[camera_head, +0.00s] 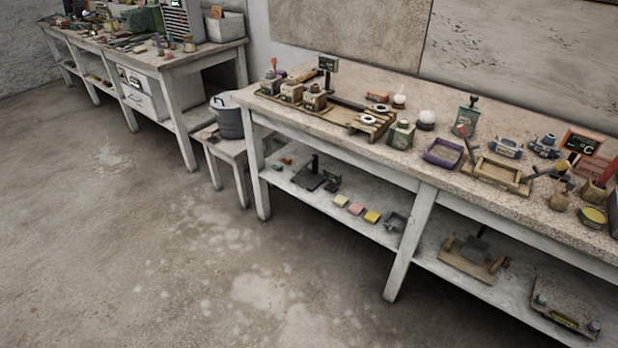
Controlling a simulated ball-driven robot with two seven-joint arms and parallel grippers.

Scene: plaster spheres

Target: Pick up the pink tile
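A small pink tile (355,209) lies on the lower shelf (325,204) of the near workbench. It sits in a short row between a pale yellow tile (340,200) on its left and a brighter yellow tile (372,216) on its right. The tiles look close together, and I cannot tell whether they touch. The tabletop is above them, and the front of the shelf is open. Neither of my grippers is in view.
The workbench top (340,75) holds a purple tray (444,153), a wooden frame (497,172) and several jars. A bench leg (410,243) stands right of the tiles. A grey bucket (227,117) sits on a stool at left. The floor (180,250) in front is clear.

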